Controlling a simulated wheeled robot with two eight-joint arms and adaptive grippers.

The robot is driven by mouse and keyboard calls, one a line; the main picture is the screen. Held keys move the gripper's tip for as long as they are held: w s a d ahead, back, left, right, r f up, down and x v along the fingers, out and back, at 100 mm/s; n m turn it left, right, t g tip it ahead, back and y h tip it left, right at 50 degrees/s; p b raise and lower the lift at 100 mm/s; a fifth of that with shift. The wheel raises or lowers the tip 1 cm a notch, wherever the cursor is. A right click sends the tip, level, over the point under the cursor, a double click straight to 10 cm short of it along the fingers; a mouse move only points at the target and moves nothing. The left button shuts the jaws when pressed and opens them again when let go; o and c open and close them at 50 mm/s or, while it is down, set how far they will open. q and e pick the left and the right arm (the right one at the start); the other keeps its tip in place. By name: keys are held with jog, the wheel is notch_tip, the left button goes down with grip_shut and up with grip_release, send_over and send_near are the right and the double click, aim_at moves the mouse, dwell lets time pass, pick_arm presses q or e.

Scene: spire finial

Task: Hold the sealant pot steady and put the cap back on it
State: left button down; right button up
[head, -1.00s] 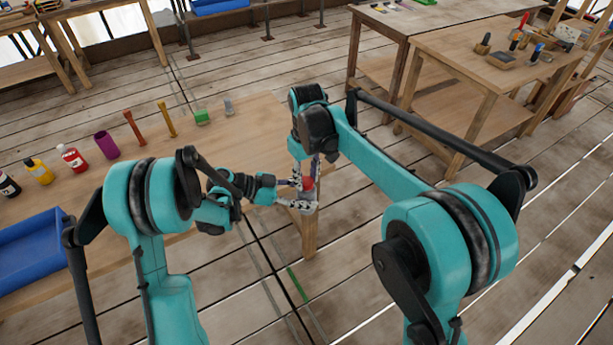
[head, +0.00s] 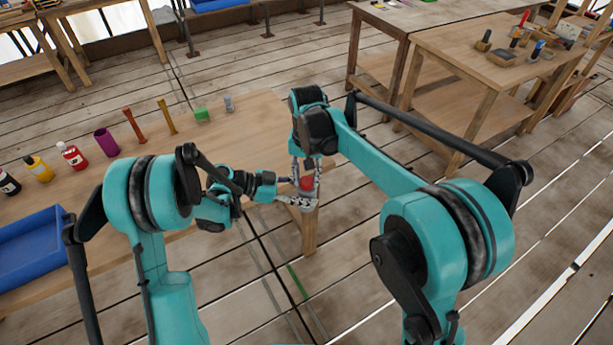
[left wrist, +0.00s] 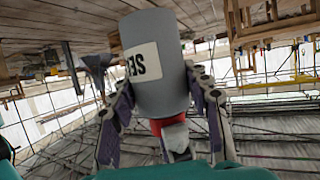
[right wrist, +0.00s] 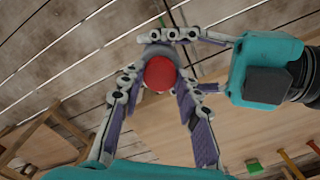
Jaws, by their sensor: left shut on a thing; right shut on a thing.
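The grey sealant pot (left wrist: 170,85), with a white label showing "SE", fills the middle of the left wrist view, which is upside down. My left gripper (head: 306,198) is shut around the pot, one finger on each side. The red cap (right wrist: 160,74) sits at the pot's mouth and also shows against the pot in the left wrist view (left wrist: 160,125). My right gripper (right wrist: 157,88) points down from above and is shut on the cap. I cannot tell whether the cap is fully seated on the pot.
The pot is held near the right end of a wooden table (head: 245,125). Bottles, a purple cup (head: 106,142), a green block (head: 202,114) and a blue tray (head: 32,250) stand further left. Another bench (head: 480,55) with tools stands at back right.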

jog(key=m, duration=1.4)
jog(key=shift+m, duration=0.3)
jog(key=m, duration=1.4)
jog(key=shift+f, duration=0.1)
jog(key=o, duration=0.7)
jog(key=shift+o, duration=0.2)
